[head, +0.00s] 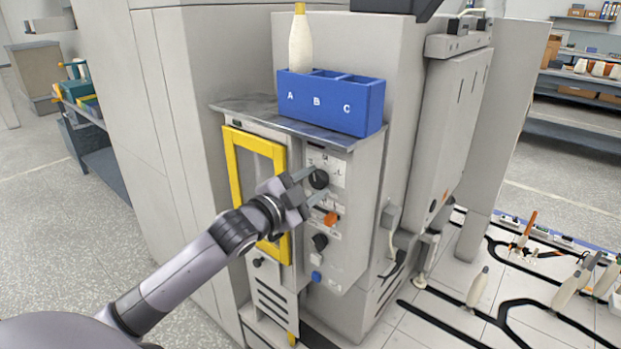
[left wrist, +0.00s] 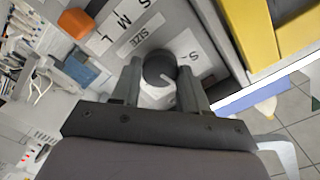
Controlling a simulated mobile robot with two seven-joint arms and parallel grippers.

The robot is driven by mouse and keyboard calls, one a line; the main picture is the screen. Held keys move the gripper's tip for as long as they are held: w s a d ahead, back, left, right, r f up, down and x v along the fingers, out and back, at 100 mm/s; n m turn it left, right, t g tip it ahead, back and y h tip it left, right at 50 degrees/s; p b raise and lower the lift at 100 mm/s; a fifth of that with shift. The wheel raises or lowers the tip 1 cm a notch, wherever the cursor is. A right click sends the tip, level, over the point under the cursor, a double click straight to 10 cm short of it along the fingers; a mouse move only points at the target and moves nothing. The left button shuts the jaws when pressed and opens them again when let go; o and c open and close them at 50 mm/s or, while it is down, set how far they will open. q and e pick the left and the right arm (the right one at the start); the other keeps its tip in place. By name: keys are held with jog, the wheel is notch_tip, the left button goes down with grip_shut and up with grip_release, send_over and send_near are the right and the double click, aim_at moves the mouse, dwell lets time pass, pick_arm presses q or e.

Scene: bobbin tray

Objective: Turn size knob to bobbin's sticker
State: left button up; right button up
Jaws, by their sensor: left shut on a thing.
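The size knob (head: 319,179) is a black round dial on the machine's grey control panel. My left gripper (head: 309,185) has its two fingers on either side of it and is shut on it. The left wrist view shows the knob (left wrist: 159,67) between the fingertips of my left gripper (left wrist: 160,84), with a pale pointer mark towards the lower right. Labels "S M L" and "SIZE" are beside it. A cream bobbin (head: 300,48) with a yellow top stands upright in compartment A of the blue tray (head: 334,112). I cannot make out a sticker on it. My right gripper is not in view.
Below the size knob are an orange knob (head: 331,218), a black knob (head: 320,242) and a blue button (head: 316,276). A yellow-framed door (head: 231,170) is just left of the panel. A metal shelf (head: 232,106) projects above it.

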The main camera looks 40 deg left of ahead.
pick_arm(q)
jog(key=m+p, duration=0.1)
jog(key=m, duration=0.2)
jog(key=shift+m, duration=0.4)
jog(key=m+p, duration=0.1)
jog(key=m, duration=0.2)
jog(key=shift+m, duration=0.3)
jog(key=m+p, duration=0.1)
jog(key=m, duration=0.1)
jog(key=shift+m, duration=0.3)
jog(key=m, duration=0.4)
jog(key=shift+f, duration=0.1)
jog(key=shift+m, duration=0.3)
jog(key=o, duration=1.1)
jog(key=shift+c, duration=0.2)
